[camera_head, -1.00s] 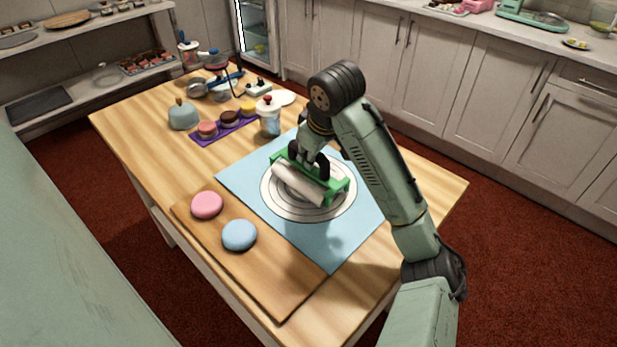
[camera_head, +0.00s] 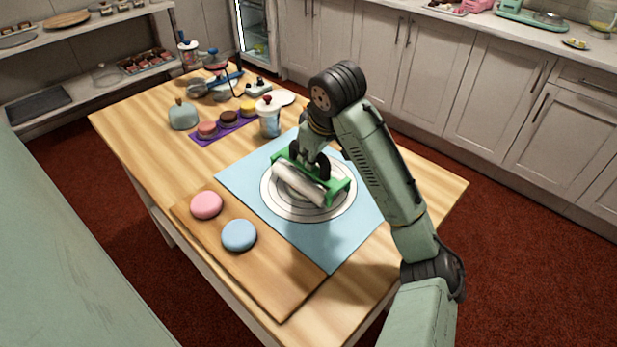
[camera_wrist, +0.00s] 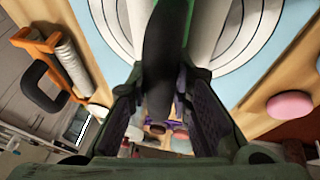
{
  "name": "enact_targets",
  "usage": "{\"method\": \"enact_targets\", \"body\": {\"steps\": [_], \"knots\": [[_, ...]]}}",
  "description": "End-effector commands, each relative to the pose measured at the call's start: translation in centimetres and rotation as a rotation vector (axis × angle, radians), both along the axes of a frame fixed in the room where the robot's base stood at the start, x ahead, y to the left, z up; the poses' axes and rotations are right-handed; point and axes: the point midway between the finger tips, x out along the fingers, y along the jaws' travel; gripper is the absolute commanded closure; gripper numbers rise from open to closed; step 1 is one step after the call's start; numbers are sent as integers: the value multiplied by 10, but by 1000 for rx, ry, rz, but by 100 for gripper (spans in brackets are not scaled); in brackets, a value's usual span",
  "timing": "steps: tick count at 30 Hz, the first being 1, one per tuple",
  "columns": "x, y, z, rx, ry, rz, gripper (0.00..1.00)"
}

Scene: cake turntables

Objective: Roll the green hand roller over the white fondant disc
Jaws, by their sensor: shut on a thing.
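The green hand roller (camera_head: 339,190) has a green frame and a pale roller cylinder (camera_head: 297,184). My gripper (camera_head: 311,166) is shut on the roller's dark handle from above. In the wrist view the dark handle (camera_wrist: 165,70) stands between my gripper's fingers (camera_wrist: 163,112). The roller is over the middle of the ringed white circle on the blue mat (camera_head: 247,173). I cannot tell the white fondant disc apart from the printed rings, as the roller and gripper cover the centre. Whether the cylinder touches the surface is not clear.
A wooden board (camera_head: 276,287) at the front left holds a pink disc (camera_head: 206,205) and a blue disc (camera_head: 239,235). A purple tray (camera_head: 205,139) with small cakes and a lidded jar (camera_head: 268,117) stand behind. An orange-handled roller (camera_wrist: 40,45) shows in the wrist view.

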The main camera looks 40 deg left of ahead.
Motion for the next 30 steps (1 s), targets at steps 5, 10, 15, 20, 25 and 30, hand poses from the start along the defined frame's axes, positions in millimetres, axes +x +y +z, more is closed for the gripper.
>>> {"method": "enact_targets", "body": {"steps": [5,10,15,20,25,30], "knots": [[-5,0,-7,-13,10,5,100],[-15,1,-7,-13,11,6,100],[-16,1,-7,-11,11,5,100],[-14,1,-8,-11,11,5,100],[-3,1,-8,-11,11,3,100],[-1,1,-8,-11,10,3,100]]}}
